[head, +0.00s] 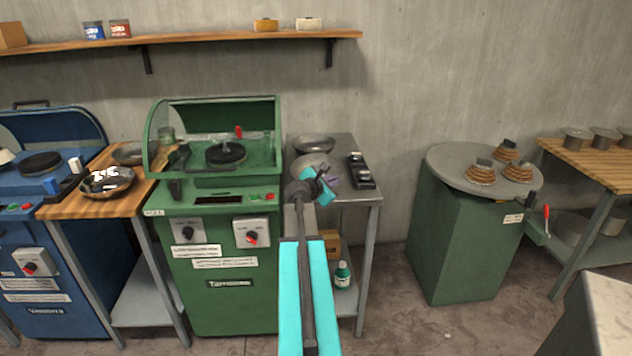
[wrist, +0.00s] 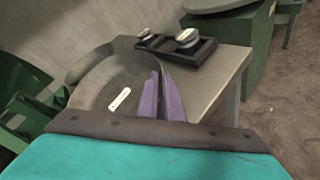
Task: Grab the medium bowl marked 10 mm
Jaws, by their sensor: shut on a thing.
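A grey metal bowl (head: 308,163) is at the front of the small grey side table, just beyond my gripper. In the wrist view the same bowl (wrist: 105,80) is tilted towards me and has a small white label whose writing is too small to read. My gripper (head: 331,181) has purple fingers (wrist: 164,98), which are shut on the bowl's right rim. I cannot tell whether the bowl touches the table. Another grey bowl (head: 315,143) lies behind it on the table.
The side table (head: 365,196) also bears a dark tray with weights (head: 360,172) at its right. A green machine (head: 215,290) with an open hood stands close at the left. A round-topped green stand (head: 460,235) is at the right, with open floor between.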

